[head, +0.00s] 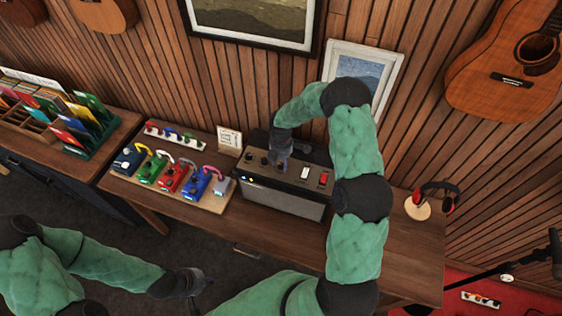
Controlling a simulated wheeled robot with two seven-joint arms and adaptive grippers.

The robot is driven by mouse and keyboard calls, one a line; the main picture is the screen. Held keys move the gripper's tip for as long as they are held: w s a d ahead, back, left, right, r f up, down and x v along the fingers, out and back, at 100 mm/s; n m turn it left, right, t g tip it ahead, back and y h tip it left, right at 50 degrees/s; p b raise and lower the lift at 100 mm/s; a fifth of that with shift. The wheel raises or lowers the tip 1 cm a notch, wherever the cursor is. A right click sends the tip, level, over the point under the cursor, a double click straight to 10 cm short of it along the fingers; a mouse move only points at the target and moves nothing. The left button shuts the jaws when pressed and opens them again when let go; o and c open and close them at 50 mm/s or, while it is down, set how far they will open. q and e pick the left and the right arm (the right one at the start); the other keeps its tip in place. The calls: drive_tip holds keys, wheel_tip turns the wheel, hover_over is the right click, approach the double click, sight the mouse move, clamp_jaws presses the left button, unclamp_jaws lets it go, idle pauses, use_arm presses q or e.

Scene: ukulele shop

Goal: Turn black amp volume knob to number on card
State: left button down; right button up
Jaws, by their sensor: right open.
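Small dark knobs (249,157) sit at the left of the panel, with a white switch and a red switch at the right. A white card (229,139) with writing too small to read stands behind the amp's left corner. My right gripper (276,164) is open and points down over the knobs; it hides part of the panel, and I cannot tell whether it touches a knob. My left gripper (193,300) hangs low, away from the table, its fingers unclear.
A board of colored pedals (172,178) lies left of the amp. Red-black headphones (436,195) rest on a stand at the right. A record rack (85,140) stands on the left table. Pictures and guitars (512,60) hang on the slatted wall. The table front (265,232) is clear.

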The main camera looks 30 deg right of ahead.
drive_tip(key=shift+f, duration=0.25)
drive_tip(key=shift+w+f, duration=0.2)
drive_tip(key=shift+f, duration=0.05)
drive_tip(key=shift+s, duration=0.15)
clamp_jaws()
